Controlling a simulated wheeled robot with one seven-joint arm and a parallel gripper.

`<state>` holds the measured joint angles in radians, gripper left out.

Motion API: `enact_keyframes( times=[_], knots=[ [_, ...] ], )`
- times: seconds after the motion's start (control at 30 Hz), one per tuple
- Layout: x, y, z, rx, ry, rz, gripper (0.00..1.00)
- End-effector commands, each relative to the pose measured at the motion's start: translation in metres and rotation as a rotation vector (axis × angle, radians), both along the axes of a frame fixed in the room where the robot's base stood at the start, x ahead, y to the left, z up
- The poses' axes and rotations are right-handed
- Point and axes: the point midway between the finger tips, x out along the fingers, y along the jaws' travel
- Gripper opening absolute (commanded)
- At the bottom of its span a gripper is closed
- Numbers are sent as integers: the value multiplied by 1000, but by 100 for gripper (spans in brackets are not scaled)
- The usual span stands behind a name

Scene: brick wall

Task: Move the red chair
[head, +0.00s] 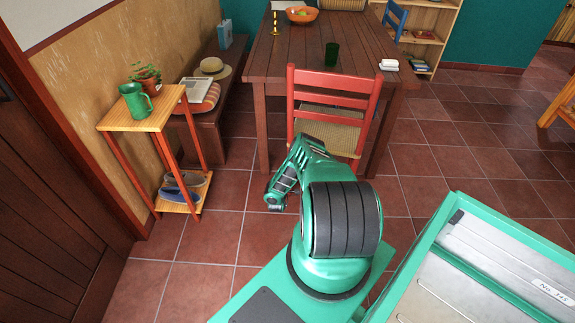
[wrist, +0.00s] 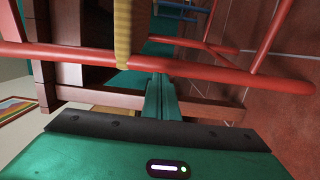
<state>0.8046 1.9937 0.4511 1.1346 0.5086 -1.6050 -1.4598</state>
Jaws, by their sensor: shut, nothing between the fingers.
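The red chair (head: 333,82) stands upright at the near side of the wooden table, with a woven tan seat and a slatted back. In the wrist view its red rail (wrist: 220,73) crosses the frame, with the edge of the woven seat (wrist: 122,35) beyond it. My gripper (head: 274,203) is low, in front of the chair and to its left. In the wrist view my gripper (wrist: 161,88) is shut and empty, its tips close to the red rail. I cannot tell whether they touch it. My arm hides the chair's lower left part in the head view.
The wooden table (head: 290,60) is behind the chair. A small orange stand (head: 150,118) with a green jug and shoes is at left, near a bench (head: 207,130). Tiled floor is open at the right (head: 440,160).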

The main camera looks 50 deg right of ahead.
Motion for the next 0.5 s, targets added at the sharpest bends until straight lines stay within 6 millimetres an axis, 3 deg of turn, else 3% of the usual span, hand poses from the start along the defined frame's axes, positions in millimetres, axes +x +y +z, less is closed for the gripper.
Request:
enact_keyframes(
  times=[0.2, 0.5],
  knots=[
    [-30, 39, -2, 6, 4, -3, 0],
    [-54, 71, -2, 4, 4, -5, 0]
  ],
)
